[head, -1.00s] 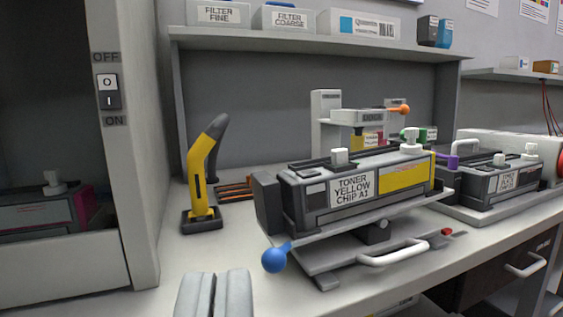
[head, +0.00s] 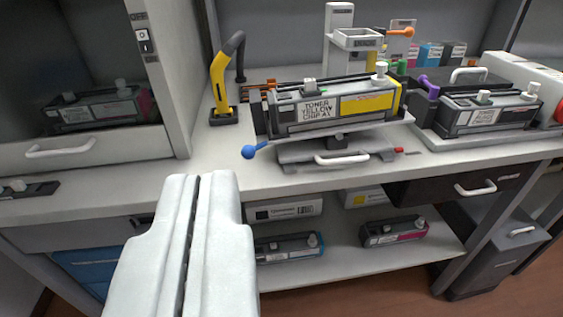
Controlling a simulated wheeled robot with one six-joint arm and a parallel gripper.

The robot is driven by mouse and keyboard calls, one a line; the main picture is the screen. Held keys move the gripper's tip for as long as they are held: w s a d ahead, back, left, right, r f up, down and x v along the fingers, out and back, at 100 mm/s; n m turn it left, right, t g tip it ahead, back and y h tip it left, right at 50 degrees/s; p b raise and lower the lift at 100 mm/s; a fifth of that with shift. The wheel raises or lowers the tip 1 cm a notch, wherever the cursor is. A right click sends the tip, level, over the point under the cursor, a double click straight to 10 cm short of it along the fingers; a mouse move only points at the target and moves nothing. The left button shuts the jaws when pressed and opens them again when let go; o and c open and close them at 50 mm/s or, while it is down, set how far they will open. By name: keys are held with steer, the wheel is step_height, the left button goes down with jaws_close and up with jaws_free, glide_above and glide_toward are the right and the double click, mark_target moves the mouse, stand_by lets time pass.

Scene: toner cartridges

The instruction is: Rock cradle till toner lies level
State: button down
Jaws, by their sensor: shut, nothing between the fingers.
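The yellow toner cartridge (head: 330,106), labelled "TONER YELLOW CHIP A1", lies on the rocking cradle (head: 365,128) on the bench. The cradle is tilted, its left end lower than its right. A blue ball knob (head: 249,152) sticks out at the cradle's lower left. Below it is a base with a white handle (head: 342,159). The toner inside the cartridge is hidden. My gripper (head: 205,182) is shut and empty, in front of the bench, to the left of and nearer than the blue knob, apart from it.
A second cartridge on a stand (head: 485,112) is to the right. A yellow-and-black upright tool (head: 222,85) stands left of the cradle. A cabinet (head: 95,140) with a cartridge inside is at far left. The lower shelf (head: 350,240) holds cartridges and boxes. The bench front at left is mostly clear.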

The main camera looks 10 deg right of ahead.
steer(key=w+d+f+m+g+y, duration=0.1)
steer(key=w+d+f+g, duration=0.15)
steer(key=w, duration=0.55)
steer(key=w+d+f+g+y, duration=0.1)
steer(key=w+d+g+y, duration=0.2)
steer(key=w, duration=0.5)
steer(key=w+d+f+m+g, duration=0.1)
steer(key=w+d+f+g, duration=0.2)
steer(key=w, duration=0.5)
steer(key=w+a+f, duration=0.5)
steer(key=a+f, duration=0.1)
steer(key=f, duration=0.2)
steer(key=shift+w+f, duration=0.25)
steer(key=shift+f, duration=0.1)
steer(key=shift+g, duration=0.25)
